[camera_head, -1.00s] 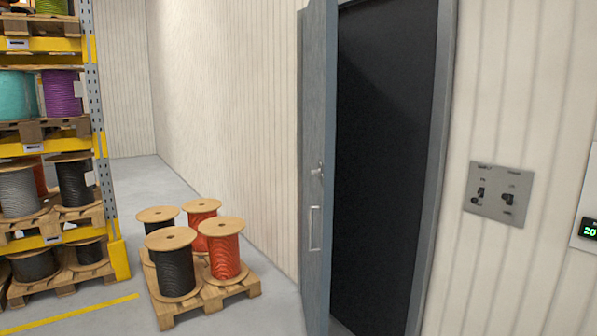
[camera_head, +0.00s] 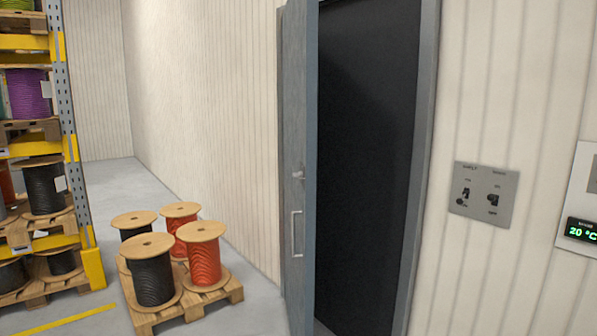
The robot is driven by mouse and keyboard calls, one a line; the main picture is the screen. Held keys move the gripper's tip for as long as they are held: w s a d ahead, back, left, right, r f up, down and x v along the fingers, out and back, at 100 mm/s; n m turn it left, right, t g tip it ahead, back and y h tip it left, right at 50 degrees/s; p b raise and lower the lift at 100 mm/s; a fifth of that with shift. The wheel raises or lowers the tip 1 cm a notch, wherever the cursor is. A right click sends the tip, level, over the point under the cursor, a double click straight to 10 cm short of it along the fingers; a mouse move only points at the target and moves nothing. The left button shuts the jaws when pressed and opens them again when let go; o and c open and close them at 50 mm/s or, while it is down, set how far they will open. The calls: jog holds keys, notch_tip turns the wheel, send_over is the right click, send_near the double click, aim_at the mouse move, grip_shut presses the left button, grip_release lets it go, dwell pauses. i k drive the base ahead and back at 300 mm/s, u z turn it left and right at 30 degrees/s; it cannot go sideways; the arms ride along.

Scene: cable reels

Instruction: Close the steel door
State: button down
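The steel door (camera_head: 299,130) is blue-grey and stands open, swung out from the wall on the left side of its frame. I see it nearly edge-on. A lever handle (camera_head: 298,175) and a pull bar (camera_head: 297,233) are on its left face. The doorway (camera_head: 370,150) to its right is dark inside, within a grey frame (camera_head: 420,170). The bottom of the door is cut off by the picture's lower edge. My gripper is not in view.
A pallet (camera_head: 190,312) with black and orange cable reels stands on the floor left of the door. A yellow-trimmed rack (camera_head: 70,140) of reels is at far left. A switch plate (camera_head: 484,194) and a temperature display (camera_head: 580,230) are on the right wall.

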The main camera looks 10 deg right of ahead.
aim_at(300, 17)
jog(key=i, duration=0.8)
jog(key=z, duration=0.4)
jog(key=k, duration=1.4)
jog(key=u, duration=0.05)
jog(key=i, duration=1)
jog(key=u, duration=0.55)
